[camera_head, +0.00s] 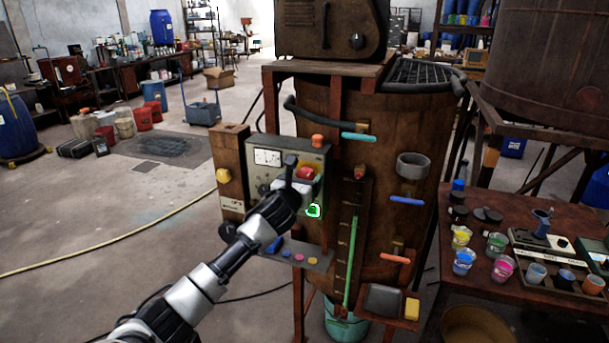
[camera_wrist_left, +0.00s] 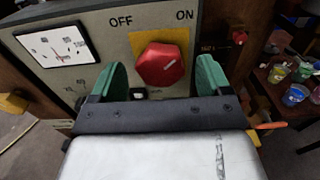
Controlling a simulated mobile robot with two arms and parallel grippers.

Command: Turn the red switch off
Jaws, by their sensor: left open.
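The red switch (camera_wrist_left: 162,64) is a rounded knob on a yellow plate, on the front of a grey control panel (camera_wrist_left: 88,22). The panel reads OFF at upper left of the knob and ON at upper right. The knob's white mark slants toward the ON side. My left gripper (camera_wrist_left: 163,76) is open, with one green finger on each side of the knob; I cannot tell whether they touch it. In the head view the red switch (camera_head: 306,172) shows just beyond my left gripper (camera_head: 299,184). My right gripper is not in view.
A white dial meter (camera_head: 267,157) is left of the switch. An orange-red knob (camera_head: 317,140) stands on the panel top. A large wooden vat (camera_head: 385,220) stands behind and right. A table (camera_head: 500,307) with paint pots is at right. Open floor lies at left, crossed by a yellow hose (camera_head: 110,243).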

